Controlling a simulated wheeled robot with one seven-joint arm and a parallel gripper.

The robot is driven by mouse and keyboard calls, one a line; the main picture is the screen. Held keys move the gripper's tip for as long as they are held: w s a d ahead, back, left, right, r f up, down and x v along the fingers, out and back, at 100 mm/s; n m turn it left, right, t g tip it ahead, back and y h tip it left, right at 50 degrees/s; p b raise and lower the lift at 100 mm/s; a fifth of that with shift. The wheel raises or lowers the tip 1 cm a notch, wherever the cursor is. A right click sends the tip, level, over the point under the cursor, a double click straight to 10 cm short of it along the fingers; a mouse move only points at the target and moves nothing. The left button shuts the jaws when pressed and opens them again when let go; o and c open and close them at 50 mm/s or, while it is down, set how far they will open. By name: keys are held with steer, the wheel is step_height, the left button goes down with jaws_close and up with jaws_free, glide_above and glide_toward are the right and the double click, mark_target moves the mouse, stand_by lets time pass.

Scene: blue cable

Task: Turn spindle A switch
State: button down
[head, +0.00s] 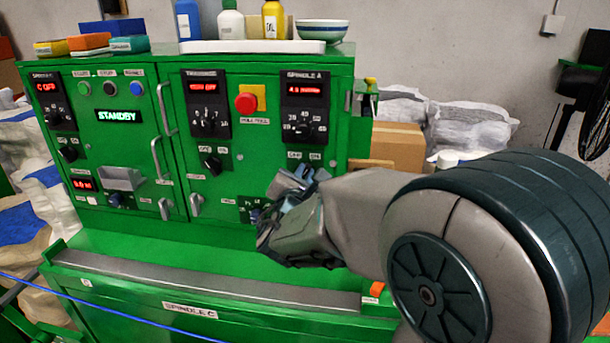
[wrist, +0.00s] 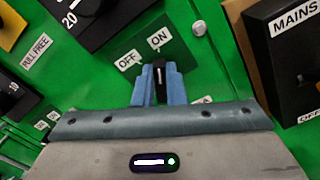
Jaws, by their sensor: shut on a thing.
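The spindle A switch is a small black knob (wrist: 159,73) on a green plate with OFF and ON labels in the wrist view. My gripper (wrist: 159,85) has its blue fingers shut on either side of the knob. The knob's top edge points up in the picture, toward ON. In the head view my gripper (head: 303,178) is at the panel below the SPINDLE A unit (head: 305,107) and hides the switch. That unit has a dial and a lit red display too small to read surely.
A red emergency button (head: 246,103) on yellow is left of the SPINDLE A unit. A black MAINS box (wrist: 296,50) juts out close to the gripper's right. Bottles (head: 230,22) and a bowl (head: 322,32) stand on the cabinet (head: 345,75). A cardboard box (head: 398,145) is behind.

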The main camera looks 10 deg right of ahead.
steer(key=n, duration=0.4)
steer(key=n+b, duration=0.1)
steer(key=n, duration=0.2)
steer(key=a+n, duration=0.1)
steer(key=n, duration=0.3)
steer(key=shift+w+n, duration=0.2)
steer(key=shift+n, duration=0.4)
stand_by(0.4)
steer(key=c, duration=1.5)
jaws_free()
steer(key=shift+s, duration=0.1)
steer(key=b+v, duration=0.2)
steer(key=v, duration=1.1)
steer(key=shift+s+a, duration=0.2)
steer(key=shift+s, duration=0.15)
steer(key=shift+f, duration=0.1)
